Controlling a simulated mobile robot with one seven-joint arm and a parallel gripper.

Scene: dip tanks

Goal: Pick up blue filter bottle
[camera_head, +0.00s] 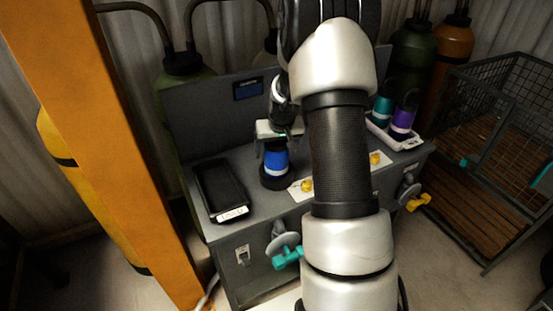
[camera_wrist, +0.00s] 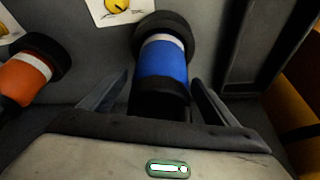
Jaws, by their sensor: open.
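The blue filter bottle (camera_head: 276,162) stands upright on the grey bench, with a blue body, a white band and black ends. It also shows in the wrist view (camera_wrist: 163,62), in the middle. My gripper (camera_head: 272,140) is right above it in the head view. In the wrist view my gripper (camera_wrist: 160,90) is open, with one finger on each side of the bottle's near black end. Gaps show between the fingers and the bottle, and I cannot tell any contact. The near end of the bottle is partly hidden by the gripper body.
An orange bottle (camera_wrist: 25,75) stands left in the wrist view. A black tray (camera_head: 205,177) lies left of the blue bottle in the head view. A white tray (camera_head: 408,143) holds teal and purple bottles at right. An orange post (camera_head: 105,150) stands at left, a wire cage (camera_head: 500,95) at right.

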